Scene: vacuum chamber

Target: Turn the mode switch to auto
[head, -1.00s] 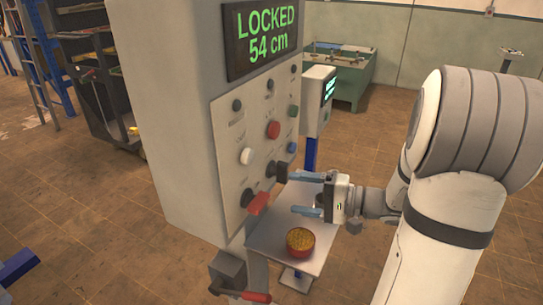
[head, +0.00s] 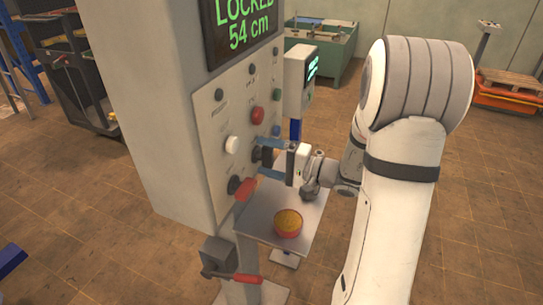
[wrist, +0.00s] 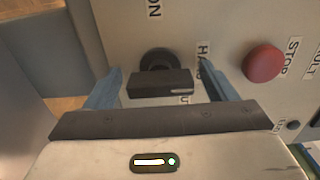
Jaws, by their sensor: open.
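The black mode switch (head: 266,157) is a rotary knob with a bar handle on the panel's lower right. In the wrist view the switch (wrist: 160,83) sits between my fingers, its bar running across the picture with a pale mark at its right end. A partly covered label starting "HA" is beside it; I cannot read an auto label. My gripper (head: 264,158) is open at the panel, one blue finger above the switch and one below. In the wrist view my gripper (wrist: 165,85) has its fingers on either side of the bar, with gaps showing.
The red stop button (head: 257,115) and a white button (head: 232,144) are above. The screen (head: 240,27) reads LOCKED 54 cm.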

